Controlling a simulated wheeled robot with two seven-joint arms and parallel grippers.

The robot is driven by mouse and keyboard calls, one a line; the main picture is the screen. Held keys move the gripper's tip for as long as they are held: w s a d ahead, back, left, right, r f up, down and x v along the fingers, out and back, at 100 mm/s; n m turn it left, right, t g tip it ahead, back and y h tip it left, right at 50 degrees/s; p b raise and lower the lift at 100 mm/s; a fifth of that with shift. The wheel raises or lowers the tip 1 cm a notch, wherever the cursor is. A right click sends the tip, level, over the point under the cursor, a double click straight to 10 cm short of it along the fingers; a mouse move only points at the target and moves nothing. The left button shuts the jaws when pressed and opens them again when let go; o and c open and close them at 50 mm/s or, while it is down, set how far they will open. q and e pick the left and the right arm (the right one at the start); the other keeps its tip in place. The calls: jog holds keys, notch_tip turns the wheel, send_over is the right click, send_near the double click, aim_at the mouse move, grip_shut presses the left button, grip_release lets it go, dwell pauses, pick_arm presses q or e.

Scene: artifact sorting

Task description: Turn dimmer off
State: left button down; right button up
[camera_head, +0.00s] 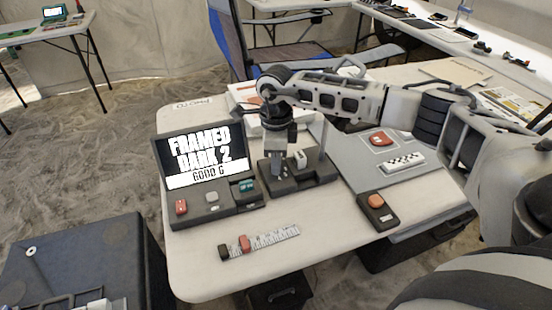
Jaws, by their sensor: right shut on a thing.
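A dark box (322,172), which looks like the dimmer, lies on the white table just right of the screen console. A small light block (300,158) stands on its top. My right gripper (277,172) reaches down from above onto the left part of this box. It is shut on a small part there, seemingly the dimmer's knob, which the fingers mostly hide. My left gripper is not in view.
A scale strip (278,235) with a red block (245,243) lies in front. A dark pad with an orange button (376,201) lies right, beside a grey tray (352,168) holding a red item (381,139) and a checkered strip (403,162). The front table edge is clear.

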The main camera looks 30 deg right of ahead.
jog(key=shift+w+r, duration=0.1)
jog(key=o, duration=1)
notch_tip(320, 180, up, 16)
dwell(0.4)
